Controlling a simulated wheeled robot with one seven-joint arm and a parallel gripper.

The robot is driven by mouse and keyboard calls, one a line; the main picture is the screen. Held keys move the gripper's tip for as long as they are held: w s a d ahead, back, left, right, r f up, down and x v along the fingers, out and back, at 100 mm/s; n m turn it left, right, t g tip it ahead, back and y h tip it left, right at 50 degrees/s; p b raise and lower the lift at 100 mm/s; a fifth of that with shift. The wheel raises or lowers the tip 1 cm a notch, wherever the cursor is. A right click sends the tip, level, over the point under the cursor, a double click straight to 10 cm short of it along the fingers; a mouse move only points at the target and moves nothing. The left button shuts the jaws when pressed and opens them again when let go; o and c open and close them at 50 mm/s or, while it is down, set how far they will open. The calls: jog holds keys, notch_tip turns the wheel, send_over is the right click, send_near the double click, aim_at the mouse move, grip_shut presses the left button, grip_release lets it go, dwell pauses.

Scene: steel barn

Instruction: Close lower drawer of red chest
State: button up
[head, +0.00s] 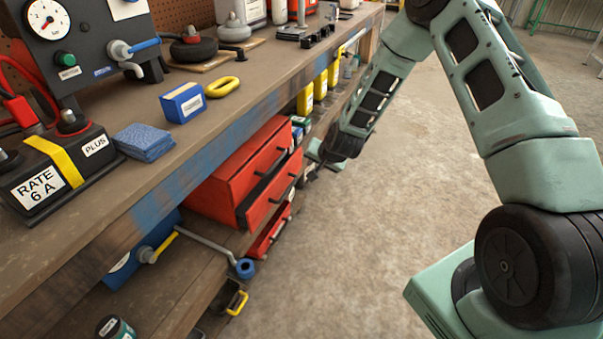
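The red chest (228,183) stands on the shelf under the bench top, its drawer side facing the open floor. Its upper drawer front (266,158) has a dark handle and looks flush. The lower drawer (273,201) sticks out toward the aisle, with a dark strip of its inside showing above its front. It has a dark handle too. My gripper (314,164) is beyond the chest's far front corner, small and partly hidden by my arm's end. It appears apart from the drawer, but I cannot tell the exact gap or whether its fingers are open.
Another red drawer-like item (268,237) sits below the chest. A grey bar with a blue end (244,268) juts from the shelf nearby. The bench top (235,105) overhangs the chest. Yellow bottles (320,86) stand behind my gripper. The concrete floor (370,250) at right is clear.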

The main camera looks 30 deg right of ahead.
jog(key=s+d+f+t+b, duration=0.15)
jog(key=s+f+b, duration=0.3)
jog(key=f, duration=0.55)
jog(key=m+t+y+b, duration=0.4)
jog(key=m+t+b, duration=0.1)
jog(key=t+b, duration=0.15)
send_near(288, 189)
jog(key=b+x, duration=0.1)
jog(key=x, duration=0.2)
jog(key=b+x, duration=0.1)
jog(key=x, duration=0.2)
jog(key=b+x, duration=0.1)
jog(key=x, duration=0.3)
jog(key=shift+s+f+b, duration=0.1)
jog(key=shift+f+b, duration=0.25)
jog(key=shift+b, duration=0.05)
jog(key=shift+a, duration=0.1)
grip_shut()
